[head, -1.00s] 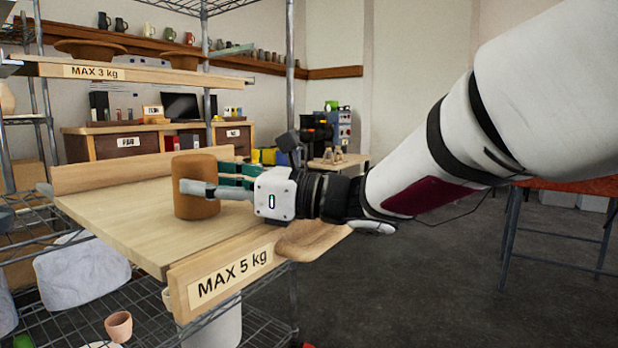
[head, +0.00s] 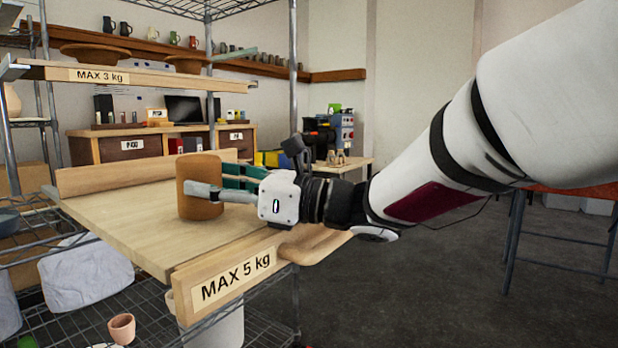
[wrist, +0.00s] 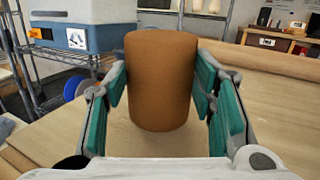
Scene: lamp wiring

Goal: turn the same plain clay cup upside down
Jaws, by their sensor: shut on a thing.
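The plain clay cup (head: 200,188) is an orange-brown cylinder, upright at the shelf board (head: 130,222). Its lower end appears to be at the board's surface; whether it touches is hard to tell. No opening or hollow shows at its upper end. My gripper (head: 212,184) reaches in from the right and is shut on the cup, one finger on its near side and one behind. In the wrist view the cup (wrist: 162,85) stands between the teal finger pads, which press on both sides. The far finger is partly hidden in the head view.
A raised wooden lip with the MAX 5 kg label (head: 235,278) runs along the board's front. A back rail (head: 120,178) bounds the far side. The upper MAX 3 kg shelf (head: 99,76) carries bowls. A small terracotta pot (head: 121,328) sits on the wire rack below. The board left of the cup is clear.

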